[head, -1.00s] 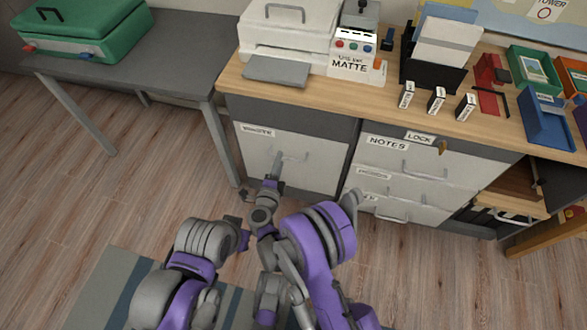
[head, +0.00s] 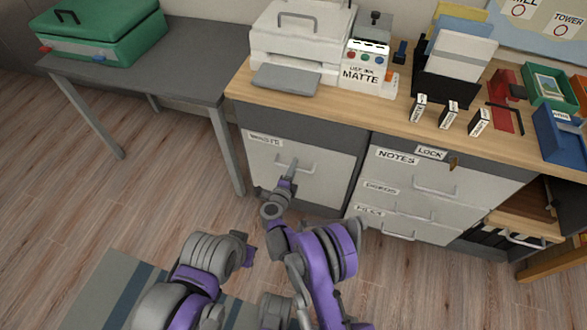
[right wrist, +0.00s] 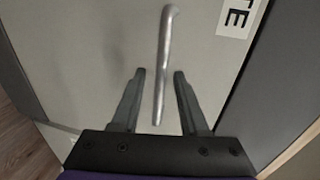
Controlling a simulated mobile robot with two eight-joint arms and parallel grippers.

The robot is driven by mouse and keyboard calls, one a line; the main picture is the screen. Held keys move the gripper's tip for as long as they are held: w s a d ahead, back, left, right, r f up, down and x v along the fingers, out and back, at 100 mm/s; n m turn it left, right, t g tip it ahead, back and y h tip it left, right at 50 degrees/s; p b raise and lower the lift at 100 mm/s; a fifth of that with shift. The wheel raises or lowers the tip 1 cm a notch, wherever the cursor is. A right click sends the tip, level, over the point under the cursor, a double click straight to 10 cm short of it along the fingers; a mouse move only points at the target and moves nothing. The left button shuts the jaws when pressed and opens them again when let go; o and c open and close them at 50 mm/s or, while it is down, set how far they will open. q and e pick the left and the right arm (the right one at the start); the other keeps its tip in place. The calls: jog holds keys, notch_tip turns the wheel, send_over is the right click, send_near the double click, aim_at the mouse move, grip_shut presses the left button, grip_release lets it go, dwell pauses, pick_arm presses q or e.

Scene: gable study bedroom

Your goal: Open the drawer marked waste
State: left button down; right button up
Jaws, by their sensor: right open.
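The waste drawer (head: 322,181) is the tall pale front at the left of the desk unit, with its label at upper left. It looks shut. Its bar handle (right wrist: 165,60) runs up and down the right wrist view, and the end of the label shows there at upper right. My right gripper (right wrist: 160,73) is open, with one finger on each side of the handle's lower part; I cannot tell whether either touches it.
The notes drawer (head: 440,178) and other labelled drawers sit to the right, with a lock label above. A grey table (head: 190,65) with a green case is at left. Floor in front is clear.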

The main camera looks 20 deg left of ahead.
jog(key=shift+w, duration=0.1)
grip_shut()
dwell(1.4)
